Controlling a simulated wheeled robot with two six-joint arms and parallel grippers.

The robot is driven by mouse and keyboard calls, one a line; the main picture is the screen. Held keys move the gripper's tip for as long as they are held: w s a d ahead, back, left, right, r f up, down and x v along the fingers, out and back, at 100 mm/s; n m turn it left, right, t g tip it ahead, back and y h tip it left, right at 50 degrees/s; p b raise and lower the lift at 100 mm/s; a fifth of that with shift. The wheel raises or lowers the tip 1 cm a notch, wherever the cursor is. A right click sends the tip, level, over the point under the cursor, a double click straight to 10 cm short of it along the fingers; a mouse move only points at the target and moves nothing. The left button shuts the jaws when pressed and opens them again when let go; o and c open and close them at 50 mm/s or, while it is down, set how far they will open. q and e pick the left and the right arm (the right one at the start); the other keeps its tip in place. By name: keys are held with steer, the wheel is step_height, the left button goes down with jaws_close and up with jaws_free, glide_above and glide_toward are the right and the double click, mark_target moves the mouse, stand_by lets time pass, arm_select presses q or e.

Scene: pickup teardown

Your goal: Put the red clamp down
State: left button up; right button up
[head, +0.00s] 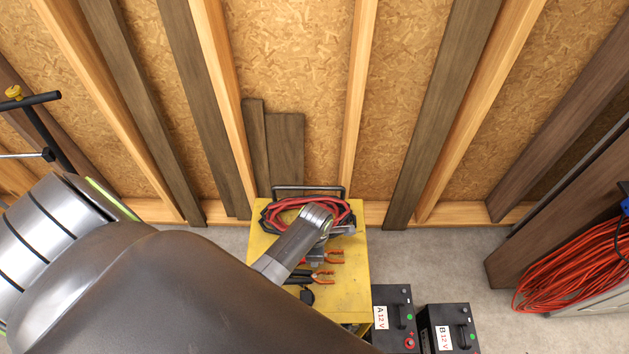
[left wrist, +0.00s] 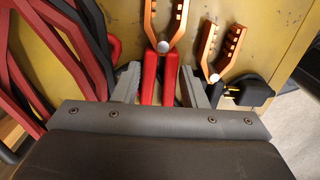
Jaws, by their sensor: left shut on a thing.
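The red clamp (left wrist: 171,75) has red handles and copper-coloured toothed jaws. In the left wrist view my left gripper (left wrist: 160,86) is shut on its handles, with one grey finger on each side. The clamp's jaws point away from the gripper, over the yellow top of a cart (head: 350,290). I cannot tell whether the clamp touches that top. In the head view my left gripper (head: 315,258) is over the cart, and my arm hides part of it. My right gripper is in neither view.
A black clamp (left wrist: 250,91) with copper jaws lies just right of the red one. Red cable (head: 283,207) is coiled at the cart's back, by a dark handle. Batteries A (head: 393,305) and B (head: 447,322) stand right of the cart. Some yellow top is bare.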

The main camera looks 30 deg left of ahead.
arm_select(q)
steer(key=shift+f, duration=0.15)
steer(key=o, duration=0.8)
steer(key=shift+o, duration=0.2)
step_height(320, 180, up, 12)
steer(key=p, duration=0.2)
steer(key=shift+r, duration=0.2)
